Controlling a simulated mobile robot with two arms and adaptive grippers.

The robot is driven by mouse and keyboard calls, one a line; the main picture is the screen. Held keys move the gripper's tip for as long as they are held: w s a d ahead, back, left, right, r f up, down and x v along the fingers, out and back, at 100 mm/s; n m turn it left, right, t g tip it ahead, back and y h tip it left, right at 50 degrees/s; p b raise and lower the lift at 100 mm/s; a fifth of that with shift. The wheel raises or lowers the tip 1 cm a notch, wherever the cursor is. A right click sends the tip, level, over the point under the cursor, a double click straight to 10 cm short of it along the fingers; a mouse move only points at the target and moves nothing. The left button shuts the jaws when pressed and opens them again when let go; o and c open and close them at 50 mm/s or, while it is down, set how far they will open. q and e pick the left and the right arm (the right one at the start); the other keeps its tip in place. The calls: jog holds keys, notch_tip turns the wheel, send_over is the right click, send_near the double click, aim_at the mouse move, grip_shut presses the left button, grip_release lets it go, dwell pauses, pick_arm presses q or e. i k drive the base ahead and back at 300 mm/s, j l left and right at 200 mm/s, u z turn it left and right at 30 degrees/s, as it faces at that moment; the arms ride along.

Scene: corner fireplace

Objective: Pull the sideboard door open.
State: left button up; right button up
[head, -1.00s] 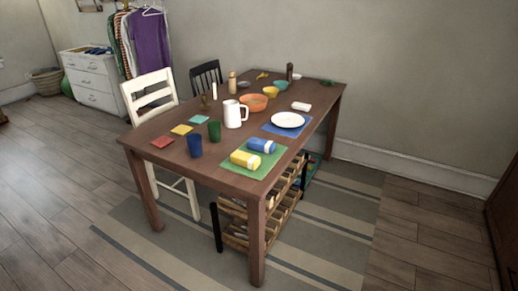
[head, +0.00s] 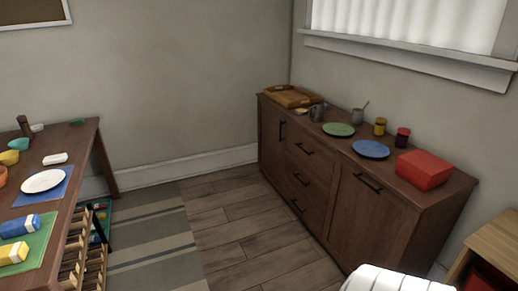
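A dark brown wooden sideboard (head: 322,212) stands against the right wall in the head view. Its near door (head: 368,215) is closed and has a black bar handle (head: 368,183) near the top. Its far door (head: 271,140) is also closed, with an upright black handle (head: 281,131). Several drawers with black handles lie between the two doors, all shut. Neither of my grippers shows in the head view.
A dining table (head: 84,150) stands at the left with dishes on it. Bare wood floor (head: 235,225) and a striped rug lie between it and the sideboard. A white rounded object (head: 395,281) and a light wooden cabinet (head: 497,245) are at the lower right. Plates and a red box (head: 423,170) rest on the sideboard.

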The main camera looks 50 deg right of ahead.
aim_at(273, 125)
jog(key=z, duration=1.8)
jog(key=i+j, duration=0.15)
jog(key=i, duration=0.35)
jog(key=i+j, duration=0.2)
jog(key=i, duration=0.3)
jog(key=i+j, duration=0.15)
jog(key=i, duration=0.3)
